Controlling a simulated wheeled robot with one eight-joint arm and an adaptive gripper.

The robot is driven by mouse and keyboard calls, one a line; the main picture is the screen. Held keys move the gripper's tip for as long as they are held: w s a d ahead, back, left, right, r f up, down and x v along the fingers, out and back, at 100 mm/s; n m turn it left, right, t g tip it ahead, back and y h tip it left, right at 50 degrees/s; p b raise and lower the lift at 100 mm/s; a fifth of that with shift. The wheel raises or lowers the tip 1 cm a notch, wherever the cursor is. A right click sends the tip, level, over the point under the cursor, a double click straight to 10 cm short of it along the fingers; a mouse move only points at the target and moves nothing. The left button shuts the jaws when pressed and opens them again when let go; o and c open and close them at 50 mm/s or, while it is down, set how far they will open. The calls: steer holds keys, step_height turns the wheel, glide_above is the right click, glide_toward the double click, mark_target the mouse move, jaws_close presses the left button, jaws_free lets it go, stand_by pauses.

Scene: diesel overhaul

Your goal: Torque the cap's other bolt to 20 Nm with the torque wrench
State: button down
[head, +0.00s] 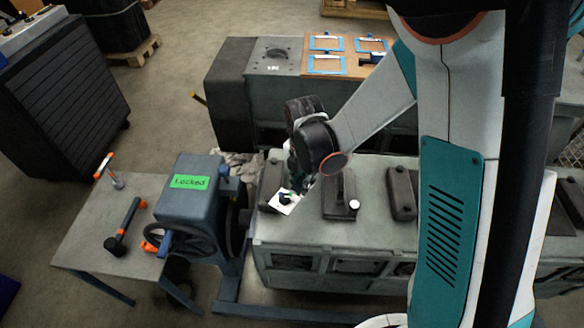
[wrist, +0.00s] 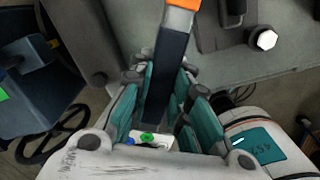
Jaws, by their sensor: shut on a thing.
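My gripper (wrist: 160,85) is shut on a black bar with an orange section, which I take to be the torque wrench (wrist: 172,55). Its far end leaves the top of the wrist view. In the head view my gripper (head: 294,180) is over the left part of the engine, and the wrench is mostly hidden by my arm. A pale hex bolt head (wrist: 264,39) stands on a dark cap (wrist: 213,38), apart from my fingers, up and right of them. In the head view the bolt (head: 354,205) sits at the cap's (head: 340,208) front right corner.
Other dark blocks (head: 402,198) stand along the engine top (head: 300,230). A blue stand labelled Locked (head: 185,205), with a handwheel (head: 168,240), is at left. A side table (head: 80,235) holds a black and orange tool (head: 124,228) and another orange-handled tool (head: 104,165).

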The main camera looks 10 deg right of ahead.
steer(key=shift+w+a+f+b, duration=0.15)
steer(key=shift+f+b, duration=1.05)
steer(key=shift+f, duration=1)
steer(key=c, duration=2.2)
jaws_free()
jaws_close()
steer(key=shift+w+a+b, duration=0.4)
steer(key=shift+w+a, duration=0.15)
steer(key=shift+a, duration=0.05)
steer(key=shift+a, duration=0.1)
steer(key=shift+w+a+m, duration=0.15)
steer(key=shift+w+m, duration=0.05)
steer(key=shift+m, duration=0.1)
steer(key=shift+w+a+m+b, duration=0.3)
steer(key=shift+w+b, duration=0.05)
steer(key=shift+b, duration=0.15)
